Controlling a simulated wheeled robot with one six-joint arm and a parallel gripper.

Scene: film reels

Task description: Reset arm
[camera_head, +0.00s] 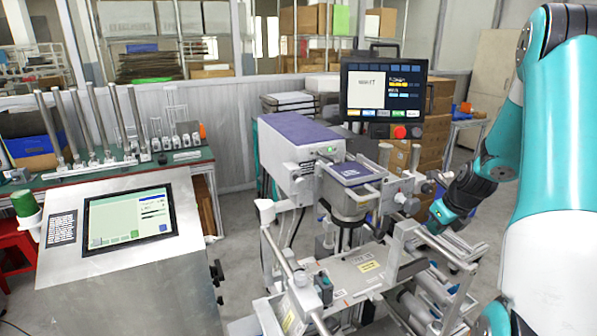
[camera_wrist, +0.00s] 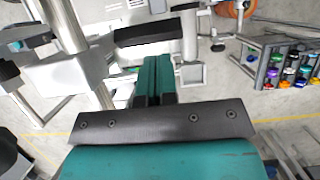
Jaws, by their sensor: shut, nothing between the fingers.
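My gripper shows in the wrist view (camera_wrist: 155,82) as two teal fingers pressed together, with nothing between them. It points at the grey metal frame of the machine. In the head view my teal arm comes in from the right edge and reaches down beside the machine (camera_head: 350,190). The end of my arm is low at the machine's right side, and the fingertips cannot be made out there. No film reel can be clearly identified in the head view.
A control cabinet with a screen (camera_head: 128,218) stands at left. A monitor (camera_head: 384,92) rises behind the machine. A green-topped bench (camera_head: 110,175) stands at the back left. In the wrist view, a rack with several coloured round items (camera_wrist: 290,62) stands at right. Some grey floor is clear.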

